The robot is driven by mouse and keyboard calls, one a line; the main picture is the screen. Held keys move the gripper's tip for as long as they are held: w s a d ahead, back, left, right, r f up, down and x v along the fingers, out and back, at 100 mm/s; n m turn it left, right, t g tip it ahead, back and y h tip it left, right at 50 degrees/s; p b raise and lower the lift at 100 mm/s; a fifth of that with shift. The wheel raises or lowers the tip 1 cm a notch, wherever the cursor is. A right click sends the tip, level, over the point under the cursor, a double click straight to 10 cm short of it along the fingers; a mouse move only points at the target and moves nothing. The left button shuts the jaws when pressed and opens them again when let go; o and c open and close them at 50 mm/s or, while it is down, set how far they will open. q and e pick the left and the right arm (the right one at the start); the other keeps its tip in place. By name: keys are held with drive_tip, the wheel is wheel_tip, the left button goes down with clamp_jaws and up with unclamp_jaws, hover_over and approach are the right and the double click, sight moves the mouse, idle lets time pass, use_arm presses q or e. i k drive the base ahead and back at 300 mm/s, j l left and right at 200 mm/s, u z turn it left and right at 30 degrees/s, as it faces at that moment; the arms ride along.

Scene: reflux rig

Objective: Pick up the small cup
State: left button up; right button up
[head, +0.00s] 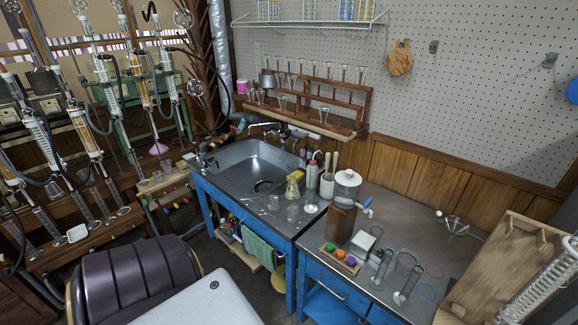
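Several things could be the small cup, and I cannot tell which one is meant. Small clear glass cups (293,212) stand on the metal counter at the front right of the sink. Another small clear glass (167,164) stands on the ledge left of the sink. Neither of my grippers is in view.
The blue sink bench (225,205) joins a grey worktop (405,215) crowded with a brown block, a tray of coloured caps (339,254) and glass cylinders (408,284). Tall glass rigs (100,70) fill the left. A wooden board (510,250) leans at right.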

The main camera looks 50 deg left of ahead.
sight(291, 211)
drive_tip(key=k+j, duration=0.1)
drive_tip(key=j, duration=0.25)
drive_tip(key=k+j+z, duration=0.1)
drive_tip(key=j, duration=0.25)
drive_tip(key=k+j, duration=0.15)
drive_tip(key=j, duration=0.25)
drive_tip(key=k+j+z, duration=0.1)
drive_tip(key=j, duration=0.25)
